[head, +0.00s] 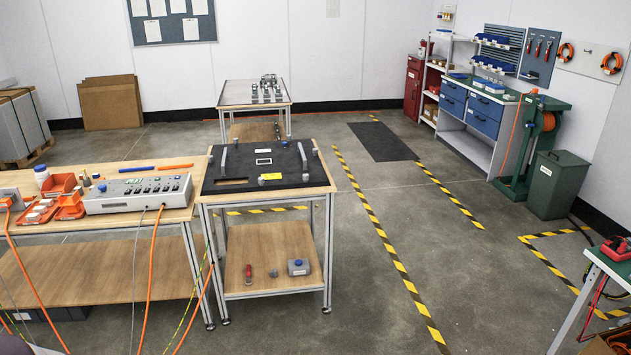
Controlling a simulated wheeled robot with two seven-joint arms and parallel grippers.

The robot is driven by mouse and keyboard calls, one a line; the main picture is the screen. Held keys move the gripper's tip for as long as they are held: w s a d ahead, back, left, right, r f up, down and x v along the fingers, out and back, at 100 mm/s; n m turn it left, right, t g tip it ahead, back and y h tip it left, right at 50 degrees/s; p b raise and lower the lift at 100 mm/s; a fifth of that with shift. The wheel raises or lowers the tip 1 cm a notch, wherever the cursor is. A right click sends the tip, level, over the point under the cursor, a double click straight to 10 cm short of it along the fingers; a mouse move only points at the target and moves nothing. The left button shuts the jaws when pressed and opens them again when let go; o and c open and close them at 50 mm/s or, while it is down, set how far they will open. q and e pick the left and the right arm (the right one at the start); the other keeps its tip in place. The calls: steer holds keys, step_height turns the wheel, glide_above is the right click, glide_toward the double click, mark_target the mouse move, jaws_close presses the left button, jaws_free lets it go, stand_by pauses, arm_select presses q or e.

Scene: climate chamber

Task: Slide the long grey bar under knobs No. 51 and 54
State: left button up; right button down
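A black board (240,173) lies on the small wooden-topped table in the middle. One slim grey bar (223,158) stands out on its left part, and another slim grey bar (302,155) on its right part. I cannot tell from here which is the long one. Small grey knobs sit near the board's edges, among them one at the front (261,181), one at the front right (306,178) and one at the right (316,152). Their numbers are too small to read, so knobs 51 and 54 cannot be picked out. Neither of my grippers is in view.
A bench (120,218) with a grey control box (138,193) and orange bins adjoins the table's left side. Orange cables hang in front of it. A smaller table (232,97) with metal parts stands behind. Striped floor tape (385,235) borders open floor to the right.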

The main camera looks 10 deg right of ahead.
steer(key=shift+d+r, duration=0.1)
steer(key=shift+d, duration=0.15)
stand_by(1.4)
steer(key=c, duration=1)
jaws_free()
